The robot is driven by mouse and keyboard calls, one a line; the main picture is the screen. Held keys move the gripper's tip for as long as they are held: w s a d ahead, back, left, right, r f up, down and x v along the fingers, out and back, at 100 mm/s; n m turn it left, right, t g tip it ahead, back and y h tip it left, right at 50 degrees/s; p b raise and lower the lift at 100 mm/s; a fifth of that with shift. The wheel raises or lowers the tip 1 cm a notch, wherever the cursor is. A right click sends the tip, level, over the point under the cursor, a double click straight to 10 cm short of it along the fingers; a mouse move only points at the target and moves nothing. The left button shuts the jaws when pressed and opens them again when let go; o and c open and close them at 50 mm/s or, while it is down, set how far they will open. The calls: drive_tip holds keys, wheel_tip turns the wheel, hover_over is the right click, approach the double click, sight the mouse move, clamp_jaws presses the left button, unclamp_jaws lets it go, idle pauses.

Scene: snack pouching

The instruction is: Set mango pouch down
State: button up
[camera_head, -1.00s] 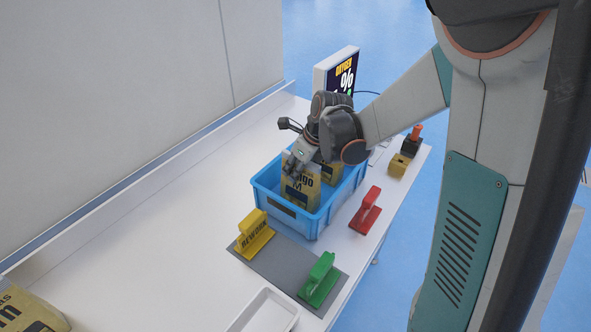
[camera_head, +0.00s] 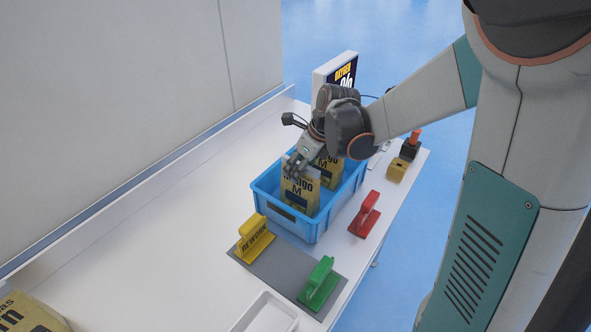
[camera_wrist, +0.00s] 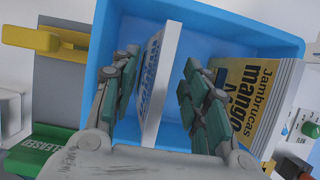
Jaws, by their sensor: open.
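One mango pouch (camera_head: 299,196) stands in the near part of the blue crate (camera_head: 318,232), its printed face partly covered by my gripper in the head view. My gripper (camera_head: 293,167) reaches into the crate from above. In the wrist view my gripper (camera_wrist: 160,92) is open, with a finger on each side of that pouch (camera_wrist: 157,85), seen edge-on, and gaps beside it. A second mango pouch (camera_head: 329,172) stands farther back in the crate and shows its label in the wrist view (camera_wrist: 250,100).
A yellow REWORK stamp (camera_head: 254,240) and a green stamp (camera_head: 320,284) sit on a grey mat (camera_head: 280,270) before the crate. A red stamp (camera_head: 366,214) stands to its right. A white tray (camera_head: 266,313) lies in front. The table left of the crate is clear.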

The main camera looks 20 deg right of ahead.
drive_tip(key=p+v, duration=0.1)
drive_tip(key=v, duration=0.7)
drive_tip(key=shift+r+p, duration=0.25)
drive_tip(key=shift+p, duration=0.15)
